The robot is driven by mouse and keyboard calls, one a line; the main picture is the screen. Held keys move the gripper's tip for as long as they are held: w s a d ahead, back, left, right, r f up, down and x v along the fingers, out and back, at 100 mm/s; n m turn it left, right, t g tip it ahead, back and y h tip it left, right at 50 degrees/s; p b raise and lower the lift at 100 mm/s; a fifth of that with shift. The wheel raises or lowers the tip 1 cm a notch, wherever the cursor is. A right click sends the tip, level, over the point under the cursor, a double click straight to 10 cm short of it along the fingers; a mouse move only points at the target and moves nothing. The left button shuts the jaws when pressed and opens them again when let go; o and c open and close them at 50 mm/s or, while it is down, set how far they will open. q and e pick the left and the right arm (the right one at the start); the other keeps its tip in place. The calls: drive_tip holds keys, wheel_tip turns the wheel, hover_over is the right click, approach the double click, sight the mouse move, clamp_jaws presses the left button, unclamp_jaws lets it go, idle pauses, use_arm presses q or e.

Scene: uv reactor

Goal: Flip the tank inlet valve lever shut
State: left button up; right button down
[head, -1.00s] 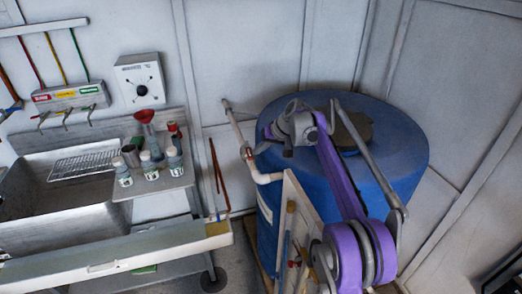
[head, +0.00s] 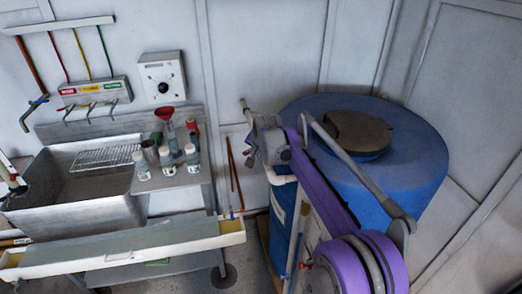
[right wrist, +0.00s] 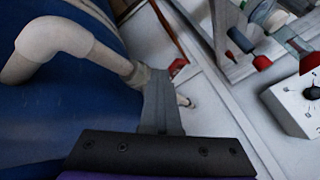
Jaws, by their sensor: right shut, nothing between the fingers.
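In the right wrist view a beige pipe (right wrist: 100,58) with an elbow runs along the blue tank (right wrist: 40,125) to a small valve body at my fingertips. A red lever (right wrist: 178,66) shows just beyond the tips; whether they touch it I cannot tell. My right gripper (right wrist: 155,75) is shut and empty, its grey fingers covering part of the valve. In the head view the right gripper (head: 262,124) is by the pipe at the left side of the blue tank (head: 410,140), hiding the valve. The left gripper is not in view.
A steel sink (head: 90,200) and a shelf with several bottles and a red funnel (head: 164,113) stand left of the tank. A white control box (head: 162,77) hangs on the wall. A long tray (head: 130,248) runs along the front. A dark lid (head: 358,134) tops the tank.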

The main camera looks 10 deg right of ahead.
sight(245, 151)
drive_tip(key=shift+w+a+r+p, duration=0.15)
drive_tip(key=shift+w+a+p, duration=0.2)
drive_tip(key=shift+w+a, duration=0.25)
drive_tip(key=shift+w+a+m+h+p, duration=0.3)
drive_tip(key=shift+m+h, duration=0.3)
drive_tip(key=shift+m, duration=0.2)
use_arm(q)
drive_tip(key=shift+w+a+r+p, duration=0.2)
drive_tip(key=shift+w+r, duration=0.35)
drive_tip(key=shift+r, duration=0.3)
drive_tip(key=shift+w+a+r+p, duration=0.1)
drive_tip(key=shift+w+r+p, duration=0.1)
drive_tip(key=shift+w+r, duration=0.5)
use_arm(e)
drive_tip(key=shift+w+a, duration=0.5)
drive_tip(key=shift+w, duration=0.25)
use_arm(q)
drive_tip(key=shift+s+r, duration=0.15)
